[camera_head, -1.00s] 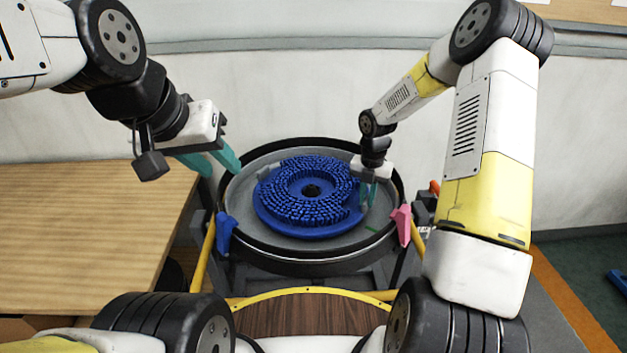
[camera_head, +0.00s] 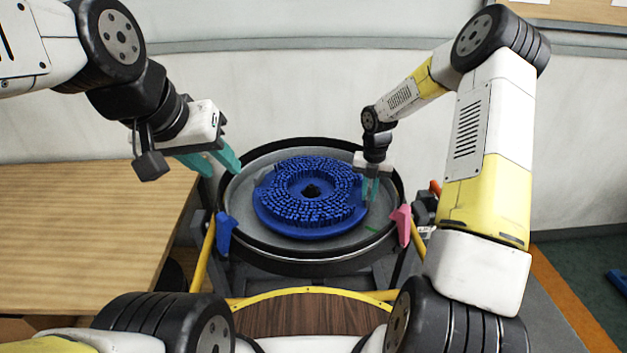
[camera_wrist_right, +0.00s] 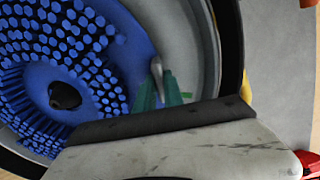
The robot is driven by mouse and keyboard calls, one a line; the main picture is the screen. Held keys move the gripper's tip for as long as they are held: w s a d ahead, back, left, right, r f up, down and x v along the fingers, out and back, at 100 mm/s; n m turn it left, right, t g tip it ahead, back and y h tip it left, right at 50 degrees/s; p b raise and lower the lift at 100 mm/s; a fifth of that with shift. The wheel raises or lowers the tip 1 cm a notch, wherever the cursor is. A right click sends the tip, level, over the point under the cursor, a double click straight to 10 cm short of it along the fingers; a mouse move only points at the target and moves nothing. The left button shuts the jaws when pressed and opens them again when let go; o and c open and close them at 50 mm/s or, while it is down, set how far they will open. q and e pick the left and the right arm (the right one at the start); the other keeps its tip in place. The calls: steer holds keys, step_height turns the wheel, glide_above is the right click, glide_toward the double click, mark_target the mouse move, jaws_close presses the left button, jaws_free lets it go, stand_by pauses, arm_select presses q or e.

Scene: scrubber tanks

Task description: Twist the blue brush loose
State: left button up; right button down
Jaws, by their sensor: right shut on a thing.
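The blue brush (camera_head: 310,222) is a round disc with rings of blue bristles and a dark centre hole, lying flat in the round grey scrubber head (camera_head: 243,222) with its black rim. My right gripper (camera_head: 370,192) points down at the brush's right edge, its teal fingers shut on it. In the right wrist view the fingers (camera_wrist_right: 160,92) close around a small grey piece at the edge of the brush (camera_wrist_right: 65,60); the exact contact is partly hidden. My left gripper (camera_head: 222,165) is open and empty, above the head's left rim.
A blue clip (camera_head: 225,233) and a pink clip (camera_head: 401,224) sit on the front rim. A wooden table (camera_head: 85,230) stands on the left. A yellow-edged wooden panel (camera_head: 310,316) is in front, and a pale wall (camera_head: 290,90) rises behind.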

steer(key=shift+w, duration=0.15)
stand_by(0.3)
steer(key=shift+w+d+n, duration=0.15)
steer(key=shift+w+n, duration=0.35)
steer(key=shift+w, duration=0.2)
steer(key=shift+w+d+n, duration=0.15)
steer(key=shift+w+n, duration=0.35)
steer(key=shift+w, duration=0.15)
steer(key=shift+w, duration=0.15)
steer(key=shift+w+d+n, duration=0.1)
steer(key=shift+w+n, duration=0.4)
steer(key=shift+w, duration=0.15)
steer(key=c, duration=1.4)
jaws_free()
steer(key=shift+o, duration=0.2)
steer(key=shift+s+f, duration=0.1)
step_height(320, 180, up, 8)
